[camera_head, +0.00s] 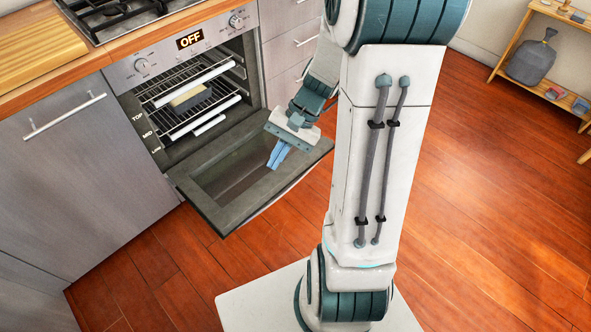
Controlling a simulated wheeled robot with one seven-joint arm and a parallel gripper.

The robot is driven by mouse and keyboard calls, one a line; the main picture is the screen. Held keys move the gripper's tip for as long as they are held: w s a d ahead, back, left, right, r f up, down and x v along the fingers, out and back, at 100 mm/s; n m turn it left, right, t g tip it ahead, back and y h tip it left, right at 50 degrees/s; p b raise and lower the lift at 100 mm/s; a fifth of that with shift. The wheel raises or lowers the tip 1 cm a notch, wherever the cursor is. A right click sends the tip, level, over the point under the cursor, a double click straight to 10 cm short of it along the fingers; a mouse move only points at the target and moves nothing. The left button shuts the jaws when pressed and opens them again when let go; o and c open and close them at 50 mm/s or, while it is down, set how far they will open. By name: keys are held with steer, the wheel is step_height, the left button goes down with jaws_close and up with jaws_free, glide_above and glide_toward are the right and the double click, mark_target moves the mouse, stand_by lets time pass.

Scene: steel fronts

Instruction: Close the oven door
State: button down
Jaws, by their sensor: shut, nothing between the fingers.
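The oven (184,88) is built into the steel counter fronts at the left. Its door (195,195) hangs open, hinged at the bottom, folded down and out toward me with its inner face and glass panel up. My gripper (273,166) is shut and empty, with its blue fingers over the right part of the open door. I cannot tell whether the fingertips touch the door. The door's handle is hidden beneath it. Part of the door's right end lies behind my gripper and arm.
Racks (200,100) with a pale block (187,97) sit inside the oven. A cooktop (120,12) and wooden board (35,50) are above. Drawers (290,50) stand right of the oven. A wooden shelf (552,92) stands far right. The wooden floor (490,200) right of my arm is clear.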

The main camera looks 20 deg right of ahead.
steer(key=w+d+f+m+t+b, duration=0.2)
steer(key=d+f+m+t+b, duration=0.5)
steer(key=f, duration=0.9)
steer(key=w+d+f+m+t+b, duration=0.2)
steer(key=d+f+m+t+b, duration=0.55)
steer(key=f, duration=0.85)
steer(key=w+d+f+m+t+b, duration=0.25)
steer(key=d+f+m+t, duration=0.2)
steer(key=f+m, duration=0.85)
steer(key=w+a+n+b, duration=0.3)
steer(key=w+b, duration=0.1)
steer(key=w, duration=0.5)
steer(key=shift+w+a+r+h, duration=0.2)
steer(key=shift+w+r+h, duration=0.15)
steer(key=shift+w+h, duration=0.05)
steer(key=shift+r, duration=0.1)
